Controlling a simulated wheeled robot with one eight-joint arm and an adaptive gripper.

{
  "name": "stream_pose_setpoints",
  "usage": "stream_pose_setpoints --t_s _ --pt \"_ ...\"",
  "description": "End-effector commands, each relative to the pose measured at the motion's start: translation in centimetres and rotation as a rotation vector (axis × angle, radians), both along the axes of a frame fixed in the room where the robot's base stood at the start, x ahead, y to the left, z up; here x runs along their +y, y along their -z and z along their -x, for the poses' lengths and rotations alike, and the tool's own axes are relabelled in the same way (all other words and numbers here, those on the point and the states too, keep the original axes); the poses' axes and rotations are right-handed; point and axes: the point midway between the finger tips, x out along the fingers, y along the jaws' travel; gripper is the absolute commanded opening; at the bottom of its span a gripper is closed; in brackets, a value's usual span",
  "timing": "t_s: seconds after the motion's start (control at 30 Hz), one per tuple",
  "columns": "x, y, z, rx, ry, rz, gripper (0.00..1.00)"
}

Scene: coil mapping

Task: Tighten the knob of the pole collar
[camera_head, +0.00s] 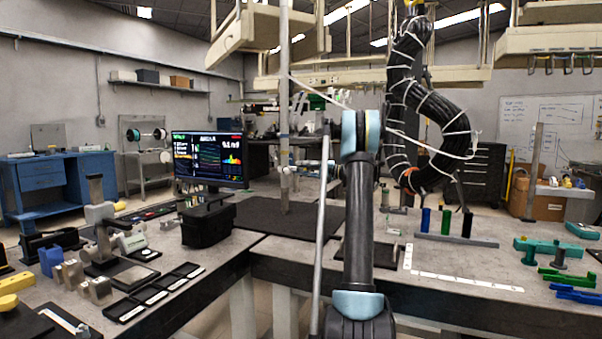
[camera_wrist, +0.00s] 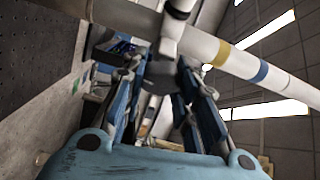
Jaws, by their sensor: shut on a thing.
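The pale pole (camera_head: 284,110) stands upright on the dark board in the head view. In the wrist view the pole (camera_wrist: 240,60) crosses the top at a slant, with a yellow and a blue band. The pole collar (camera_wrist: 172,28) sits around it, with a dark part at its top. The collar also shows small in the head view (camera_head: 287,170). The knob (camera_wrist: 165,48) is on the near side of the collar. My gripper (camera_wrist: 163,68) has its blue fingers on either side of the knob and is shut on it. The fingertips' contact is partly blurred. In the head view my gripper is hard to make out.
A dark board (camera_head: 262,217) lies under the pole. A monitor (camera_head: 208,157) and a black box (camera_head: 208,222) stand left of it. A rack with coloured cylinders (camera_head: 457,239) is at the right. A wooden beam frame (camera_head: 268,28) hangs overhead.

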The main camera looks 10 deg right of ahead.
Motion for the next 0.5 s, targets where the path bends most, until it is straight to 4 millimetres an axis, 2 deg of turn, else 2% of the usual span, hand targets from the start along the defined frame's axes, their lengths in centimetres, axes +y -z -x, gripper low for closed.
stream_pose_setpoints --t_s 0.5 --pt "0.0 -0.01 -0.01 0.273 0.001 0.017 0.03"
